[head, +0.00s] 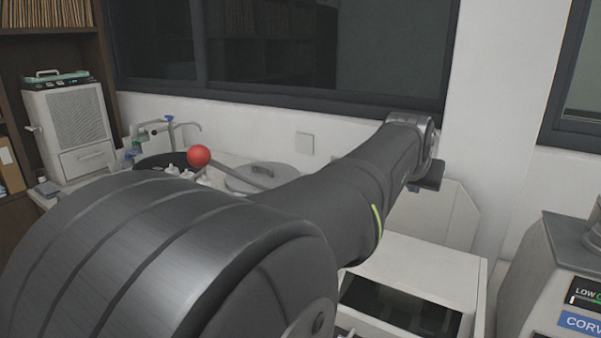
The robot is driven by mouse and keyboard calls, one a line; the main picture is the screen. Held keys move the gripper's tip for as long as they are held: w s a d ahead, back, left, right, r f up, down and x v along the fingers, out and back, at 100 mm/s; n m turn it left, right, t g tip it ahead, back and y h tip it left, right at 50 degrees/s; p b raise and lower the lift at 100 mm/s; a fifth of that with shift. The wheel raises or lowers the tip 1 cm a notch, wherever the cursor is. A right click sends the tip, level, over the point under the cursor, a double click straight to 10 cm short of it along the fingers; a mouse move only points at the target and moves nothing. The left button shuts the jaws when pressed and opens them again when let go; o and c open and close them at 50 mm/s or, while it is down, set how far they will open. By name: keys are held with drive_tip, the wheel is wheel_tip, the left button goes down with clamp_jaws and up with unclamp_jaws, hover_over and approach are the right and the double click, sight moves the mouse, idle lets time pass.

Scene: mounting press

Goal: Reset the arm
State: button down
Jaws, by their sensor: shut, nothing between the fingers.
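My arm fills the middle of the head view. Its large dark shoulder is at the lower left, and a dark link with a thin yellow-green stripe reaches up and right to a grey joint. A small dark part shows just below that joint, in front of a pale panel. My gripper's fingers do not show in this view; whatever lies beyond the joint is hidden or too small to tell.
A white machine with a dark window (402,306) stands below the arm. A grey device marked "CORV" (572,262) is at the right edge. A red-knobbed lever (199,156), a round grey lid (262,178) and a white cabinet unit (72,132) are at the left.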

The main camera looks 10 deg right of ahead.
drive_tip(key=shift+w+d+r+g+y, duration=0.1)
drive_tip(key=shift+w+d+g+y, duration=0.2)
drive_tip(key=shift+w+d, duration=0.4)
drive_tip(key=s+a+f+t+h, duration=0.3)
drive_tip(key=s+a+f, duration=0.2)
drive_tip(key=s+a, duration=0.5)
drive_tip(key=shift+s+a, duration=0.25)
idle(0.5)
